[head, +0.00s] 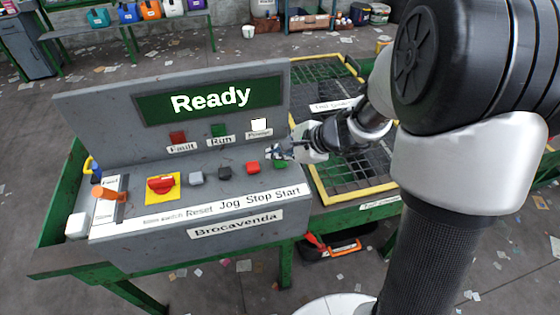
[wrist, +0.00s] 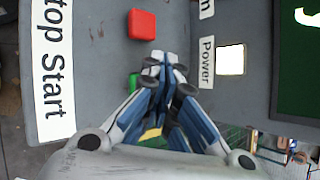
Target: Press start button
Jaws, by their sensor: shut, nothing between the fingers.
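The green start button (head: 281,164) sits at the right end of the button row on the grey control panel (head: 150,213), above the "Start" label. In the wrist view the green start button (wrist: 133,82) is partly hidden behind my gripper. My gripper (head: 272,151) is shut and empty, just above and beside the green button. In the wrist view its closed fingertips (wrist: 163,62) lie to the right of the button. I cannot tell whether they touch the panel. The green display reads "Ready".
The red stop button (head: 252,167) is just left of the start button. Further left are black and grey buttons, a red switch (head: 161,184) on a yellow plate and an orange lever (head: 103,192). A yellow-edged mesh area (head: 318,178) lies right of the panel.

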